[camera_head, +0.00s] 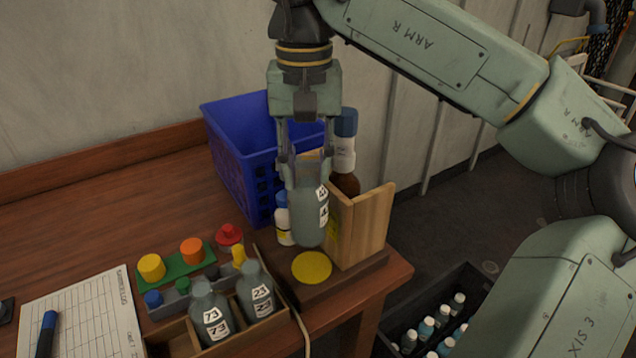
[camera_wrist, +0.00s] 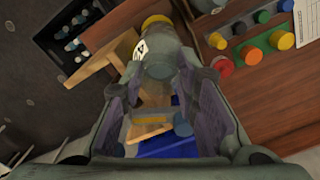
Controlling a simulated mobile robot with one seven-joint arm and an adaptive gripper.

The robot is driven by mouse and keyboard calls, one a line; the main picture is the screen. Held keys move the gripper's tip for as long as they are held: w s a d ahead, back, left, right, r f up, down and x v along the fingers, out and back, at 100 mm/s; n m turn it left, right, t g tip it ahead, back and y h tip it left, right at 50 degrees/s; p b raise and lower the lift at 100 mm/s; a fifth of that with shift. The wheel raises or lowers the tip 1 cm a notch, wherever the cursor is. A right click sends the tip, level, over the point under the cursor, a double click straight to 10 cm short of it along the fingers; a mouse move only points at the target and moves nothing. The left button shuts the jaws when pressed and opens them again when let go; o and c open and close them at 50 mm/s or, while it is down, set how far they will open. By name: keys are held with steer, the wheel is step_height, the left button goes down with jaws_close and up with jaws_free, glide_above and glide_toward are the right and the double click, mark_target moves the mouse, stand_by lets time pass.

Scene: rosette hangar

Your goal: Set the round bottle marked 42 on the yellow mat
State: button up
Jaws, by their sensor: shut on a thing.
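My gripper (camera_head: 304,165) is shut on a grey-green round bottle (camera_head: 309,222) with a white label at its right side; the number on it is turned too far to read surely. It hangs upright above and slightly behind the round yellow mat (camera_head: 312,267), apart from it. In the wrist view, the bottle (camera_wrist: 157,60) is between the fingers of my gripper (camera_wrist: 165,95), and part of the yellow mat (camera_wrist: 157,20) shows beyond it. The mat lies bare on a wooden base beside an upright board.
A wooden holder holds grey bottles marked 73 (camera_head: 211,312) and 23 (camera_head: 256,290). A wooden board (camera_head: 372,228) stands right of the mat. Behind are a blue crate (camera_head: 232,165), a brown bottle (camera_head: 345,183) and a white bottle (camera_head: 284,222). Coloured caps stand at left.

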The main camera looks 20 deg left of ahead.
mark_target(310, 210)
steer(key=shift+w+r, duration=0.1)
steer(key=shift+w, duration=0.3)
steer(key=shift+w+f+b, duration=0.3)
steer(key=shift+f+b, duration=0.05)
steer(key=shift+f, duration=0.55)
steer(key=shift+s+f, duration=0.15)
steer(key=shift+f, duration=0.2)
steer(key=shift+f+b, duration=2.25)
steer(key=shift+f, duration=0.95)
steer(key=shift+p, duration=0.4)
steer(key=shift+f, duration=0.3)
steer(key=o, duration=1)
steer(key=shift+s, duration=0.1)
